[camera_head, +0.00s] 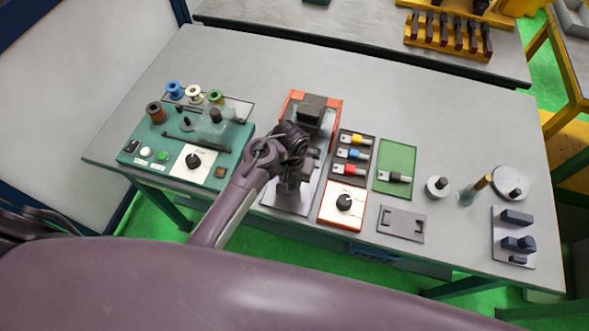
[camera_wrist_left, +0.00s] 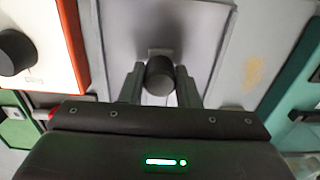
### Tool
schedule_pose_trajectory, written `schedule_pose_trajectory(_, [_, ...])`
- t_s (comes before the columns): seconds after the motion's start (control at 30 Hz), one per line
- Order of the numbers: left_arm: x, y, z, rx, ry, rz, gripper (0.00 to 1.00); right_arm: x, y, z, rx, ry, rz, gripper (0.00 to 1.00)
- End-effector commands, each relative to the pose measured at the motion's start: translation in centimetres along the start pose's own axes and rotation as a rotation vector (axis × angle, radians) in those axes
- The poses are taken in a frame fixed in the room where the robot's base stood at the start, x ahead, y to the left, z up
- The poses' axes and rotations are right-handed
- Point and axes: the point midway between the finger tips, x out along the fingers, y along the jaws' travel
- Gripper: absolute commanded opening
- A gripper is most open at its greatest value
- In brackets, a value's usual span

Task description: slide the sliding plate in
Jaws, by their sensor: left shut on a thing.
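The grey sliding plate (camera_head: 291,204) lies on the table, in line with an orange-red fixture (camera_head: 334,103) that has a dark block on top. The plate also shows in the left wrist view (camera_wrist_left: 205,28). A dark round knob (camera_wrist_left: 160,76) stands on the plate. My left gripper (camera_head: 285,184) is over the plate, and its two fingers are shut on the knob, one on each side. The wrist and fingers hide the knob and part of the plate in the head view. My right gripper is not in view.
A teal winding station (camera_head: 140,150) with several spools stands to the left. A white-topped dial box (camera_head: 342,203) with an orange rim and a rack of coloured tools (camera_head: 352,154) stand close to the right. A grey bracket plate (camera_head: 402,225) lies farther right.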

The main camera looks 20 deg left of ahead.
Motion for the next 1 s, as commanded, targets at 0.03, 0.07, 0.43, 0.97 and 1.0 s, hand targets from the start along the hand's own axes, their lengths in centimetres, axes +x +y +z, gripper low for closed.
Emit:
schedule_pose_trajectory(0.03, [0.0, 0.0, -0.3, -0.001, 0.001, 0.000, 0.16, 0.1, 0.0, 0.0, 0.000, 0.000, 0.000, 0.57])
schedule_pose_trajectory(0.07, [0.0, 0.0, -0.5, -0.001, 0.001, 0.000, 0.16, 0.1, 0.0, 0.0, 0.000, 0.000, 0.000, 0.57])
schedule_pose_trajectory(0.43, [0.0, -0.1, -2.3, -0.001, 0.001, 0.000, 0.16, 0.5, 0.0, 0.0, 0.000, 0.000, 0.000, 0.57])
schedule_pose_trajectory(0.97, [0.0, 0.0, -5.0, -0.001, 0.002, 0.000, 0.16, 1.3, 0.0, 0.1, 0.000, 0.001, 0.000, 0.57])
schedule_pose_trajectory(1.0, [0.0, 0.0, -5.2, -0.001, 0.001, 0.000, 0.16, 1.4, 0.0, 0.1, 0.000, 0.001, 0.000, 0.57])
